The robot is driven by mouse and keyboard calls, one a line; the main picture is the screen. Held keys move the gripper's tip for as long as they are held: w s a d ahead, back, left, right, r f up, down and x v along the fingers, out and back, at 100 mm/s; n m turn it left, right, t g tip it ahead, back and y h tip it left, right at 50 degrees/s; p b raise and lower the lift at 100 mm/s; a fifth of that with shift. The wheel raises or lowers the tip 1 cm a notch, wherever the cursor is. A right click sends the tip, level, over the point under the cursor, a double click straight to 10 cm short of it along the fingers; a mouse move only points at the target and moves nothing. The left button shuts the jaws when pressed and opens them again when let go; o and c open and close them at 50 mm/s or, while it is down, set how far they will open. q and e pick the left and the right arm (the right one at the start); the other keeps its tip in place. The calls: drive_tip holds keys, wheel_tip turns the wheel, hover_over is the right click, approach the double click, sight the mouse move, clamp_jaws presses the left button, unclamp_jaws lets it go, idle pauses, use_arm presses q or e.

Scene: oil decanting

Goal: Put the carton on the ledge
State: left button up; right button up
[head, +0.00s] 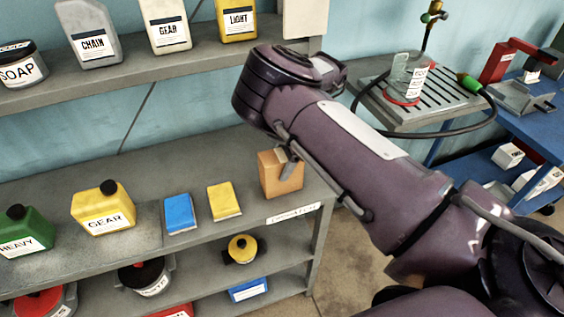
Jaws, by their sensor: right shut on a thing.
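A brown carton (279,178) stands upright at the right end of the grey middle shelf (130,170), over a white edge label (293,213). My right gripper (288,163) is shut on the carton's upper right part. My right arm comes in from the lower right and hides part of the gripper. The carton's base is at or very near the shelf surface; I cannot tell whether it touches. My left gripper is not in view.
Blue (180,214) and yellow (224,201) boxes lie left of the carton, beyond them a yellow GEAR can (103,208) and a green HEAVY can (24,231). The upper shelf (150,62) holds bottles. A drain stand (421,103) with a jug is at the right.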

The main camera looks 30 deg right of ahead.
drive_tip(key=shift+f, duration=0.15)
drive_tip(key=o, duration=1.2)
drive_tip(key=shift+r, duration=0.25)
drive_tip(key=b+v, duration=0.1)
drive_tip(key=v, duration=1)
drive_tip(key=shift+s+d+r, duration=0.1)
drive_tip(key=shift+d+r, duration=0.1)
drive_tip(key=shift+r, duration=0.15)
